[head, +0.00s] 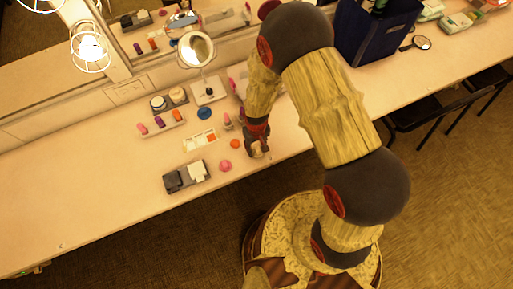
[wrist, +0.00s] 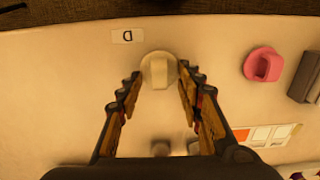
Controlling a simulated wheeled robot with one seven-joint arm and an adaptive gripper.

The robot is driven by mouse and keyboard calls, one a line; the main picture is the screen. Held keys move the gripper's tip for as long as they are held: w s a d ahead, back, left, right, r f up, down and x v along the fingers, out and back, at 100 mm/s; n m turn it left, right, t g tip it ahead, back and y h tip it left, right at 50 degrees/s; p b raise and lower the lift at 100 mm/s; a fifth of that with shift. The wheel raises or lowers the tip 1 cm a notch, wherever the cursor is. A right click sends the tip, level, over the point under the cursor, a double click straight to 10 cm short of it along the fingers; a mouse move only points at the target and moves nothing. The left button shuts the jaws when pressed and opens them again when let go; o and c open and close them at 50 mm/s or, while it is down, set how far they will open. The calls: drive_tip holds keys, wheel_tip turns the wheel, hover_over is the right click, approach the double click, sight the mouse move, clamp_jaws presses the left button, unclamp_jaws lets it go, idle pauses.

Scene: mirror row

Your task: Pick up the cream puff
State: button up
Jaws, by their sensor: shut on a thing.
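The cream puff (wrist: 158,71) is a pale round pad with a raised block on top. It sits between my fingertips in the wrist view, near the table's front edge. My gripper (wrist: 160,82) is shut on it, one finger on each side. In the head view my gripper (head: 258,150) points down at the counter near its front edge and mostly hides the puff. I cannot tell whether the puff is clear of the counter.
A pink puff (wrist: 263,65) lies to the right in the wrist view, with a grey block (wrist: 306,78) beyond it. A card with coloured squares (head: 200,139), a mirror (head: 197,50) and a lipstick tray (head: 161,123) stand behind. The counter's left part is clear.

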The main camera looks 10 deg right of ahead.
drive_tip(key=s+d+r+p, duration=0.2)
drive_tip(key=s+d+r, duration=0.2)
drive_tip(key=s+r, duration=0.8)
drive_tip(key=shift+s, duration=0.75)
drive_tip(key=shift+r, duration=0.1)
drive_tip(key=shift+o, duration=1.2)
drive_tip(key=c, duration=0.4)
drive_tip(key=shift+c, duration=0.4)
